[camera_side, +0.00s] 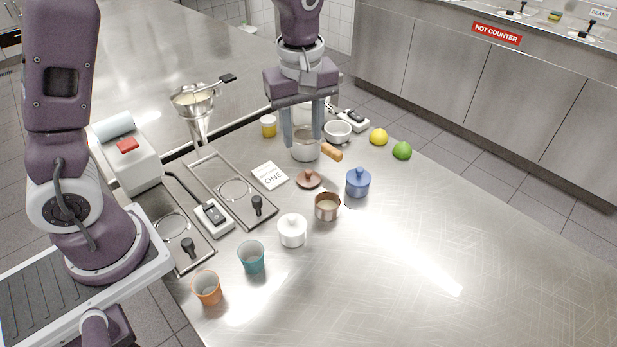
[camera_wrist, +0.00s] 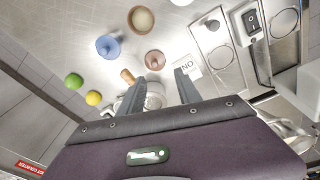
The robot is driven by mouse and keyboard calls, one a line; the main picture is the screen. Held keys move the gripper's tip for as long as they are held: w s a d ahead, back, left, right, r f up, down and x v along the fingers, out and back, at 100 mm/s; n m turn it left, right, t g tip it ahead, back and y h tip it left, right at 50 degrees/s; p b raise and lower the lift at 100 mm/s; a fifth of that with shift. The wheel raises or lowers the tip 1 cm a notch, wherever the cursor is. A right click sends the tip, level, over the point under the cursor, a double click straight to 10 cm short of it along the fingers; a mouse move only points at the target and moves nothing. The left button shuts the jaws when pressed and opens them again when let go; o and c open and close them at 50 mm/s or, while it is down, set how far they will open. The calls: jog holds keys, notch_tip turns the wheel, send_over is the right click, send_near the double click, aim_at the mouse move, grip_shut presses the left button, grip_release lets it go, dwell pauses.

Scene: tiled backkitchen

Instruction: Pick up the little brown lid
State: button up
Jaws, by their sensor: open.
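The little brown lid (camera_side: 309,179) lies flat on the steel counter with its knob up, between a white card and a blue lidded pot. It also shows in the wrist view (camera_wrist: 155,60), just beyond my fingertips. My gripper (camera_side: 304,152) points down above the counter, behind the lid in the side view. It is open, its two fingers apart with nothing held between them. A copper-coloured open pot (camera_side: 327,207) stands in front of the lid.
The blue pot (camera_side: 357,184) stands close right of the lid, the white card (camera_side: 270,175) close left. A glass pan with a wooden handle (camera_side: 332,152) is by my fingers. A white pot (camera_side: 292,231) stands nearer. The counter's right side is clear.

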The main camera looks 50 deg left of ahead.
jog(key=n, duration=0.2)
send_over(309, 171)
jog(key=d, duration=0.1)
notch_tip(309, 171, down, 4)
jog(key=shift+g, duration=0.4)
jog(key=f, duration=0.5)
jog(key=a+f, duration=0.1)
jog(key=f, duration=0.1)
jog(key=shift+f, duration=0.15)
grip_shut()
